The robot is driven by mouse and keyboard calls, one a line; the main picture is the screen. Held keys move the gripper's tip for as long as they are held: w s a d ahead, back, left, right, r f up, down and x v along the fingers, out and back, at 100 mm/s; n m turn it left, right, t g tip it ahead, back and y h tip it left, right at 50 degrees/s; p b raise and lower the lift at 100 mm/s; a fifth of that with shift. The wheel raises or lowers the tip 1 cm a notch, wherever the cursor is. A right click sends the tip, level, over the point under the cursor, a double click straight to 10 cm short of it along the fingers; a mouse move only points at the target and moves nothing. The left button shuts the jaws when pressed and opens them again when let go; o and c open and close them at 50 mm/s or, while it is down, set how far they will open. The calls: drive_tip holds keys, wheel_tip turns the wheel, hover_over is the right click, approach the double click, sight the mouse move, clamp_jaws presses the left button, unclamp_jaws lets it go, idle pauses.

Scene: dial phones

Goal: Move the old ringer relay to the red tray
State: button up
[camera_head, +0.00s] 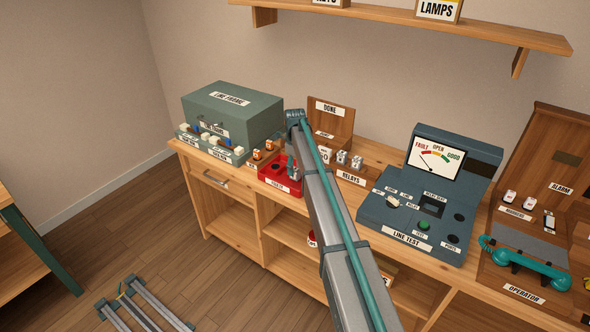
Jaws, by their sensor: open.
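The red tray (270,178) sits at the front edge of the wooden bench, with a dark round spot inside it and a label on its front. My arm crosses the middle of the view. A small grey part of my gripper (293,171) shows at the tray's right side, beside the arm link; its fingers are mostly hidden and I see nothing held. Two small orange-brown parts (264,149) stand just behind and left of the tray. I cannot tell which part is the old ringer relay.
The green line frame (232,107) with small plugged parts stands left. A relays holder (348,176) carries pale relays (342,157) right of my arm. The done rack (342,118) stands behind. The line tester (420,215) and operator desk with a teal handset (525,263) fill the right.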

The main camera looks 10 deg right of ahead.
sight(295, 169)
wheel_tip(295, 169, up, 11)
drive_tip(key=b, duration=0.3)
drive_tip(key=shift+r, duration=0.2)
drive_tip(key=s+a+f+n+t, duration=0.1)
drive_tip(key=a+f+n, duration=0.3)
drive_tip(key=a, duration=0.4)
drive_tip(key=s+a+f+n, duration=0.1)
drive_tip(key=a+f+n, duration=0.35)
drive_tip(key=a, duration=0.45)
drive_tip(key=s+a+f+n, duration=0.1)
drive_tip(key=s+f+n, duration=0.25)
drive_tip(key=f, duration=0.35)
drive_tip(key=s+d+f+n+g, duration=0.25)
drive_tip(key=s+d+f, duration=0.35)
drive_tip(key=s+f, duration=0.85)
drive_tip(key=s+d+f+n+g, duration=0.1)
drive_tip(key=s+d+f+n, duration=0.4)
drive_tip(key=s+f, duration=0.95)
drive_tip(key=s+d+f+n+g, duration=0.1)
drive_tip(key=s+d+n, duration=0.1)
drive_tip(key=s, duration=1.1)
drive_tip(key=s+d+f+n+g, duration=0.1)
drive_tip(key=s+d+n+g, duration=0.1)
drive_tip(key=s, duration=1.1)
drive_tip(key=s+d+f+n+g, duration=0.1)
drive_tip(key=s+d+f+n, duration=0.1)
drive_tip(key=s, duration=1.1)
drive_tip(key=shift+d+n, duration=0.5)
drive_tip(key=shift+n, duration=0.15)
